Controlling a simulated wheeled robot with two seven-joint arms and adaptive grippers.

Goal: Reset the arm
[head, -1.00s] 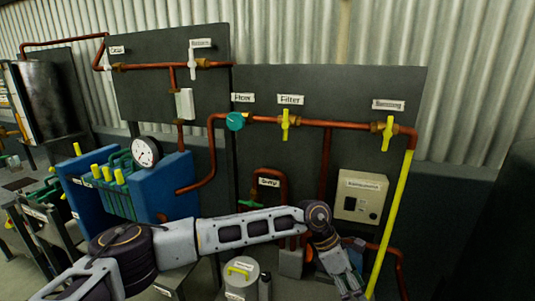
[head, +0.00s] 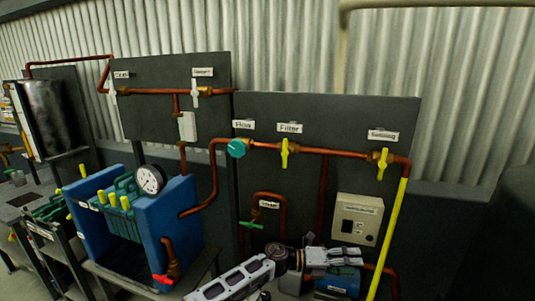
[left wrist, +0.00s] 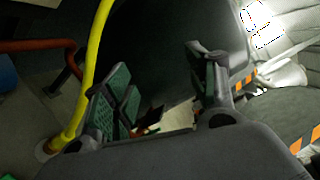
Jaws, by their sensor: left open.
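My left arm (head: 235,281) comes in along the bottom of the head view, with its elbow low in the middle and its end piece pointing right, below the grey control box. My left gripper (left wrist: 160,72) shows best in the left wrist view, with two green-padded fingers spread wide apart and nothing between them. In the head view its fingers are hard to make out. My right gripper is not in view.
A yellow pipe (head: 388,240) runs down right of my left gripper; the left wrist view shows it close by the fingers. A control box (head: 358,218), yellow valves (head: 284,153) and copper pipes are on the dark panel. A blue filter press (head: 178,215) stands left.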

